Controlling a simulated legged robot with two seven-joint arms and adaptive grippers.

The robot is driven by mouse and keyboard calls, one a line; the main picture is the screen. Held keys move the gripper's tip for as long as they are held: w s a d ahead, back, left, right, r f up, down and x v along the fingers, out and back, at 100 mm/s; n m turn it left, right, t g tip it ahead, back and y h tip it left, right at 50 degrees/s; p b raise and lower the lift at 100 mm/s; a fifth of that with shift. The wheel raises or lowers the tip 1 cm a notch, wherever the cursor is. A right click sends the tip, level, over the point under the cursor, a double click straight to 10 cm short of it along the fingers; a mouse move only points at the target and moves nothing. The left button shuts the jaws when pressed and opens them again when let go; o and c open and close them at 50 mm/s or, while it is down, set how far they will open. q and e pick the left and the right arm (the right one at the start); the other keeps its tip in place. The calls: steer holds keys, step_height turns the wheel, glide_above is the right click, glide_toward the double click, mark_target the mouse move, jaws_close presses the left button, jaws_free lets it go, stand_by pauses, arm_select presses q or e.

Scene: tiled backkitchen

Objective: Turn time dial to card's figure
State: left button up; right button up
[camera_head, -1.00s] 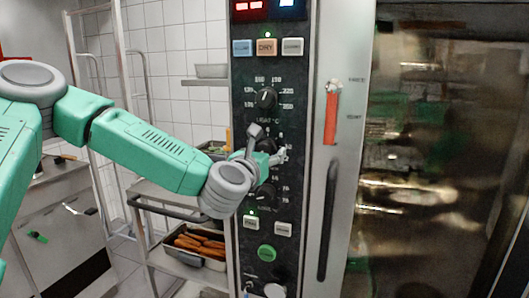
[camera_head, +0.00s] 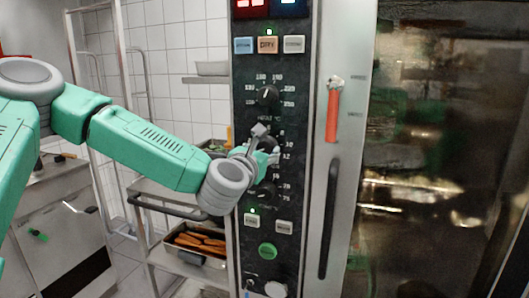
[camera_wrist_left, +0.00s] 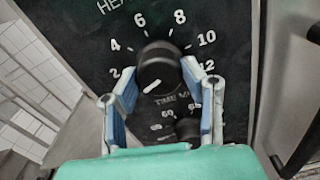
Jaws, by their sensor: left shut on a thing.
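The time dial is a round black knob with a white pointer line; in the left wrist view the time dial (camera_wrist_left: 158,64) sits inside a scale showing 2, 4, 6, 8, 10. Its pointer points to the lower left, below the 2. My left gripper (camera_wrist_left: 161,80) is shut on it, one finger at each side. In the head view my left gripper (camera_head: 267,143) is at the middle dial of the black control panel (camera_head: 240,120) and hides most of that dial. I cannot make out a card with a figure. My right gripper is not in view.
The heat dial (camera_head: 267,96) is just above my gripper, and a lower dial (camera_head: 265,192) is just below. An orange-red lever (camera_head: 332,115) and a dark door handle (camera_head: 329,220) stand to the right. A trolley tray (camera_head: 178,251) holds orange-brown food at the lower left.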

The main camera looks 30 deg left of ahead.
arm_select(q)
steer(key=m, duration=0.4)
steer(key=shift+m, duration=0.3)
steer(key=m, duration=0.4)
steer(key=shift+m, duration=0.3)
steer(key=m+p, duration=0.1)
steer(key=m, duration=0.3)
steer(key=shift+m, duration=0.3)
steer(key=m+p, duration=0.1)
steer(key=m, duration=0.4)
steer(key=shift+f, duration=0.1)
steer(key=m+p, duration=0.1)
steer(key=m, duration=0.4)
steer(key=shift+f+m, duration=0.1)
steer(key=shift+m, duration=0.3)
steer(key=m+p, duration=0.1)
steer(key=m, duration=0.3)
steer(key=shift+s+m, duration=0.1)
steer(key=shift+m, duration=0.2)
steer(key=m, duration=0.4)
steer(key=shift+p, duration=0.35)
steer(key=shift+m, duration=2.5)
